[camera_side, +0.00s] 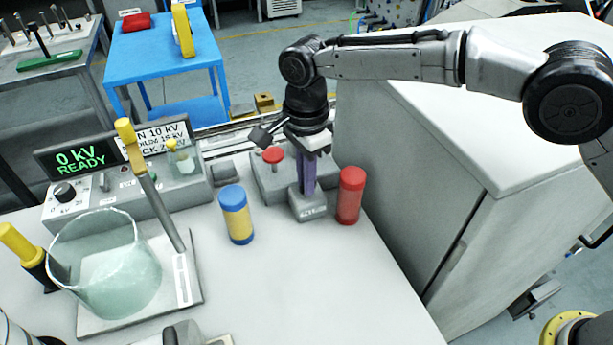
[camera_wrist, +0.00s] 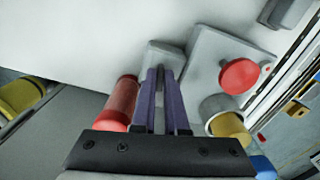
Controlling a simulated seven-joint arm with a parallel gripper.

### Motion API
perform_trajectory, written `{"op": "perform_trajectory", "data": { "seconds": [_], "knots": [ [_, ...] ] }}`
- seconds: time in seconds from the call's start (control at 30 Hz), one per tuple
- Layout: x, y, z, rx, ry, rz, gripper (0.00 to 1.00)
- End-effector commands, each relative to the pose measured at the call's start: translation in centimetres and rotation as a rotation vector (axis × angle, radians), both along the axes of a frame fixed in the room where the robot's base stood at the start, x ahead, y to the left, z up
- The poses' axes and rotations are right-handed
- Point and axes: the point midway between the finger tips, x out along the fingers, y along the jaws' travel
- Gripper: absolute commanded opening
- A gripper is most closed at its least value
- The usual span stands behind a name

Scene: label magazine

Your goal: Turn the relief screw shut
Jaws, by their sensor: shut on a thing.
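A red round-headed screw (camera_side: 273,155) stands on a grey fixture (camera_side: 262,187). Its head (camera_wrist: 239,76) also shows in the wrist view, to the right of my fingers. My gripper (camera_side: 307,187) points down with its purple fingers shut on a small grey block (camera_side: 309,207), in front and to the right of the screw. The block bears a label too small to read. In the wrist view the fingertips (camera_wrist: 161,72) meet this block (camera_wrist: 162,50). They are apart from the screw. The exact grip between the tips is partly hidden.
A red cylinder (camera_side: 350,195) stands close right of the block. A blue and yellow cylinder (camera_side: 237,214) stands to the left. A glass beaker (camera_side: 106,265) and a display reading "0 kV READY" (camera_side: 75,158) are further left. The front table surface (camera_side: 310,290) is clear.

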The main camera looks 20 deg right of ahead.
Motion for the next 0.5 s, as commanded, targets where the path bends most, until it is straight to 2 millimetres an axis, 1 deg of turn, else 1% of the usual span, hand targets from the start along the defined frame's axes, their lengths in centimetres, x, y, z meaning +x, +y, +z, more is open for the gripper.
{"op": "perform_trajectory", "data": {
  "seconds": [0.2,0.5],
  "knots": [
    [0.12,0.0,0.21,0.001,-0.004,-0.129,0.0],
    [0.15,-0.02,0.22,0.001,-0.004,-0.216,0.0]
  ]
}}
